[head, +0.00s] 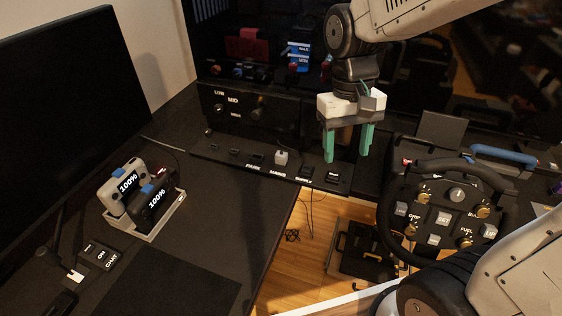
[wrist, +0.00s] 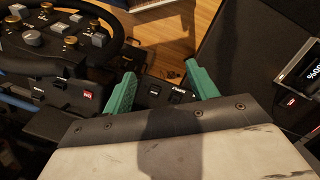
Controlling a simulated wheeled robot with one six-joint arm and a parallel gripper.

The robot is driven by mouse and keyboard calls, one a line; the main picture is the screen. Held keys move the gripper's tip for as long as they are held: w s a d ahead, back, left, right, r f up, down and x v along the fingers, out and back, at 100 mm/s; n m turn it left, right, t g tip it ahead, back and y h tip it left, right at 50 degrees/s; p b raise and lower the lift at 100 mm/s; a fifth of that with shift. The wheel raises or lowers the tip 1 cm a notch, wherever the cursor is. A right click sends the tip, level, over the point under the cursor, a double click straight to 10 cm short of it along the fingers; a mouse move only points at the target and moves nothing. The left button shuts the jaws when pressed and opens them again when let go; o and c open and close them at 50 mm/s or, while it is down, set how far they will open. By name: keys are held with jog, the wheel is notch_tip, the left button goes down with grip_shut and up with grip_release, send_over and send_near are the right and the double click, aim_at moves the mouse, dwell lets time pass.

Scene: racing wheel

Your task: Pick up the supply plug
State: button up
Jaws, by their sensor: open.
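A small pale grey plug (head: 281,157) stands upright on the black socket strip (head: 228,159) at the back of the desk, above a label that seems to read "MAINS". A socket (head: 307,171) marked "SUPPLY" is to its right and looks empty. I cannot tell for sure which thing is the supply plug. My gripper (head: 347,155) is open and empty, its green fingers pointing down, right of the plug and above the strip's right end. In the wrist view my gripper (wrist: 160,70) frames part of the labelled strip (wrist: 153,89); no plug is clear between the fingers.
A steering wheel (head: 388,215) with knobs and buttons stands at the right. A light tray (head: 172,220) with two devices marked "100%" sits on the left desk, near a large monitor (head: 50,110). The black desk surface (head: 225,205) between tray and strip is clear.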

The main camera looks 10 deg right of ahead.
jog(key=w+a+f+m, duration=0.2)
jog(key=w+a+f, duration=0.1)
jog(key=w+f, duration=0.55)
jog(key=w+a+f+m, duration=0.2)
jog(key=w+a+f, duration=0.1)
jog(key=w+f, duration=0.55)
notch_tip(320, 180, up, 2)
jog(key=m+t, duration=0.2)
send_over(281, 154)
jog(key=shift+s+a, duration=0.15)
jog(key=shift+s, duration=0.05)
jog(key=shift+m, duration=0.3)
jog(key=f, duration=0.7)
jog(key=shift+w+d+f, duration=0.2)
jog(key=shift+w+f, duration=0.05)
jog(key=shift+f, duration=0.15)
jog(key=c, duration=1.1)
